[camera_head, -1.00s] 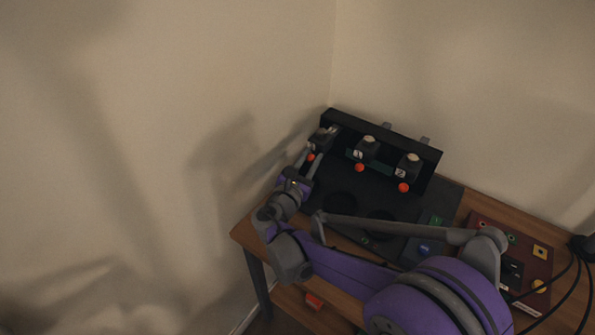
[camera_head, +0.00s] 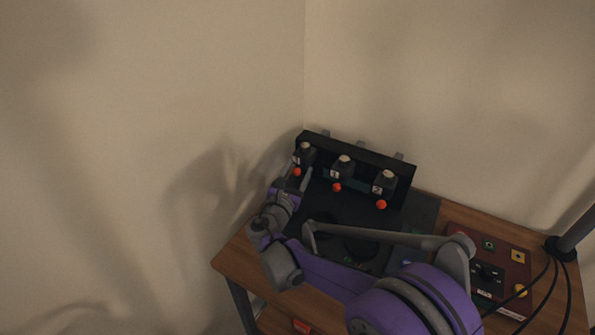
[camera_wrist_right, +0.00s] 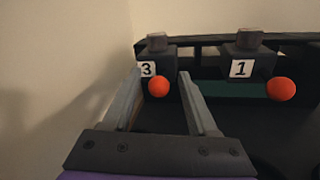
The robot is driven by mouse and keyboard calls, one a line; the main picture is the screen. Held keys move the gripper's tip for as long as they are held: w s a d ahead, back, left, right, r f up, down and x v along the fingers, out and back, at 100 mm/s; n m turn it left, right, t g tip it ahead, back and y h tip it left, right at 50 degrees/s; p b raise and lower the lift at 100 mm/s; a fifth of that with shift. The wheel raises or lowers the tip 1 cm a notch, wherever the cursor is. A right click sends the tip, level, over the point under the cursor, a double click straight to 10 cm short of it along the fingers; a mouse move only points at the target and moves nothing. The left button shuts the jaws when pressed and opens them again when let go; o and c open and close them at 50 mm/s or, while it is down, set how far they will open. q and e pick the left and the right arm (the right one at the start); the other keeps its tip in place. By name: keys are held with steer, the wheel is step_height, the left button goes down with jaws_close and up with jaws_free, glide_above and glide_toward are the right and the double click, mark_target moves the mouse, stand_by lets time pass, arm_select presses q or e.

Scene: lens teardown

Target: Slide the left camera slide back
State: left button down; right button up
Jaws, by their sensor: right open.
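The left camera slide is a dark block marked 3 (camera_head: 305,155) with a pale cap and an orange-red knob (camera_head: 297,171), at the left end of the black rack. Its block (camera_wrist_right: 157,50) and knob (camera_wrist_right: 159,86) also show in the right wrist view. My right gripper (camera_head: 299,174) is open at the front of this slide. In the wrist view its fingers (camera_wrist_right: 161,76) stand on either side of the knob, apart from each other. I cannot tell whether they touch it. My left gripper is not in view.
A middle slide marked 1 (camera_head: 343,167) and a right slide marked 2 (camera_head: 384,183) stand beside it, each with an orange-red knob. A dark red panel (camera_head: 464,236) with buttons lies on the wooden table (camera_head: 237,262). Walls close in behind and left.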

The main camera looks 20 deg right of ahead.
steer(key=v, duration=1)
steer(key=shift+s+a, duration=0.25)
steer(key=shift+s, duration=0.05)
steer(key=shift+p, duration=0.3)
